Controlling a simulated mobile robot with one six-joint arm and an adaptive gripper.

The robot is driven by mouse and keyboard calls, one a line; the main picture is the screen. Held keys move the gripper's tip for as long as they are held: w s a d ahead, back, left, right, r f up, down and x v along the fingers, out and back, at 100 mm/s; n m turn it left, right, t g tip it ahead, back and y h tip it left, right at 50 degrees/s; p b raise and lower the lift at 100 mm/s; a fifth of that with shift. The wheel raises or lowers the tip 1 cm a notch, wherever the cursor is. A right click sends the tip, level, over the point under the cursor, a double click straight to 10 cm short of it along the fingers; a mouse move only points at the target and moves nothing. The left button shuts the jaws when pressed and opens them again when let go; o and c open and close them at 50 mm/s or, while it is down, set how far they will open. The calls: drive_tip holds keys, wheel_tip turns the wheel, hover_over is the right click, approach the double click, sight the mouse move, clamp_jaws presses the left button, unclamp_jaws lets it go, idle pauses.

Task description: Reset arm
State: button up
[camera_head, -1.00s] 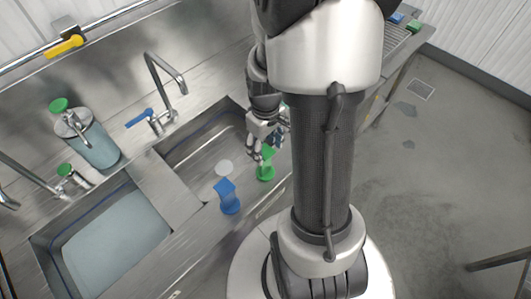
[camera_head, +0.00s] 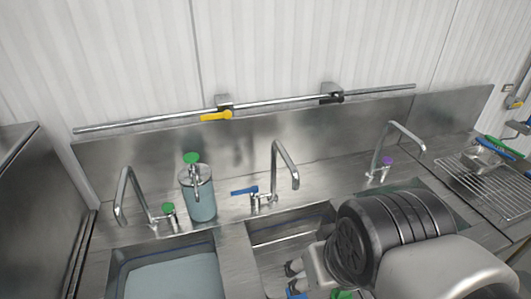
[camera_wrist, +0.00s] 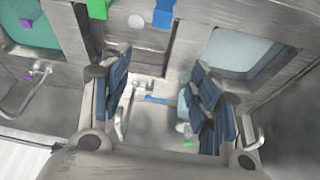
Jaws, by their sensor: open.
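In the wrist view my gripper (camera_wrist: 160,65) is open, with its two blue-padded fingers wide apart and nothing between them. In the head view my arm covers the lower right, and only part of the gripper (camera_head: 293,272) shows over the middle sink basin (camera_head: 268,237). In the head view only small blue (camera_head: 297,291) and green (camera_head: 342,295) bits show at the bottom edge.
A blue-handled faucet (camera_head: 283,165) stands behind the middle basin. A green-topped dispenser (camera_head: 198,195) and another faucet (camera_head: 127,195) stand to the left. A water-filled basin (camera_head: 115,285) is at lower left. A wire rack (camera_head: 490,185) is at right. A rail (camera_head: 280,104) runs along the back.

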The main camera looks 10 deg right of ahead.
drive_tip(key=shift+s+a+r, duration=0.25)
drive_tip(key=shift+s+a, duration=0.1)
drive_tip(key=shift+s, duration=0.2)
wheel_tip(320, 180, down, 5)
drive_tip(key=b, duration=0.5)
drive_tip(key=shift+f, duration=0.2)
idle(5.4)
